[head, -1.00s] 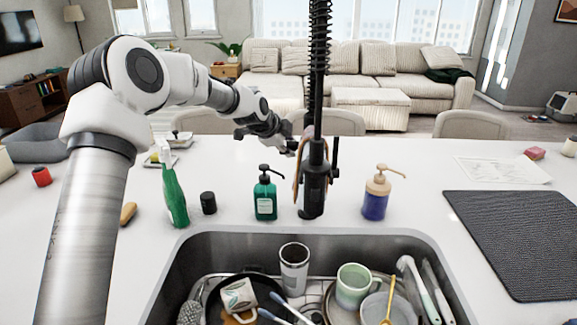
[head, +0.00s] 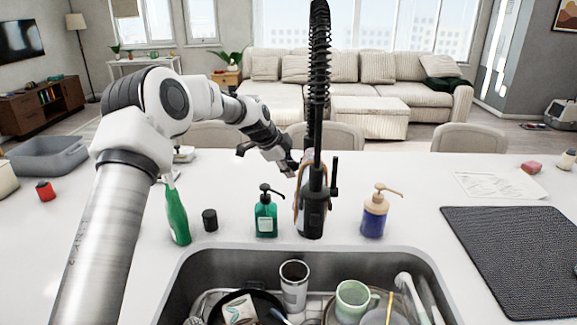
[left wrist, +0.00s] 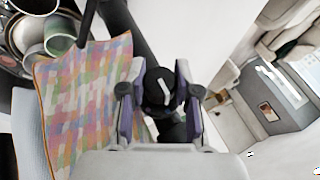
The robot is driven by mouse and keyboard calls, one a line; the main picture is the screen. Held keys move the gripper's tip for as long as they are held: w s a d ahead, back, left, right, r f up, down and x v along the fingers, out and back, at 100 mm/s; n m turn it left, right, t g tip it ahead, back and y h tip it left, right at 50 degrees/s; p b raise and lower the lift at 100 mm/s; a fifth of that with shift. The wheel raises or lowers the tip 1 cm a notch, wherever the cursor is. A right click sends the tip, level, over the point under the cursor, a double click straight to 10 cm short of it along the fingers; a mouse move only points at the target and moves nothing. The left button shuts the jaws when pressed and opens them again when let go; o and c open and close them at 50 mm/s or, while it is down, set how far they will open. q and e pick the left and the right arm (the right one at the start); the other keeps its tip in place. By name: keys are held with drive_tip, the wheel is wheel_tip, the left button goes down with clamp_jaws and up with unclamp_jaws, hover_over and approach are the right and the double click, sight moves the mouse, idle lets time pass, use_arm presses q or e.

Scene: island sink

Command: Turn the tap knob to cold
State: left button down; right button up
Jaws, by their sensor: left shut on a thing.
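The black tap (head: 313,212), with a coiled spring neck, stands behind the sink. A thin black lever stands on its right side. A checked pastel cloth (left wrist: 85,95) hangs beside the tap; its edge shows in the head view (head: 299,198). My left gripper (head: 293,168) reaches the tap from the back left. In the left wrist view my left gripper's fingers (left wrist: 158,95) are on either side of a dark round knob (left wrist: 158,88) with a white mark, and they are shut on it. Part of the knob is hidden by the fingers. My right gripper is out of view.
A green soap pump (head: 266,215) and a black cap (head: 210,220) stand left of the tap, with a green spray bottle (head: 177,215) beyond. A blue bottle (head: 374,215) stands to its right. The sink (head: 205,265) holds dishes. A dark mat (head: 510,255) lies at right.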

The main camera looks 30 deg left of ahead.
use_arm(q)
drive_tip(key=c, duration=0.8)
unclamp_jaws()
drive_tip(key=shift+r, duration=0.1)
drive_tip(key=v, duration=1.1)
drive_tip(key=shift+s+r, duration=0.2)
drive_tip(key=shift+r, duration=0.15)
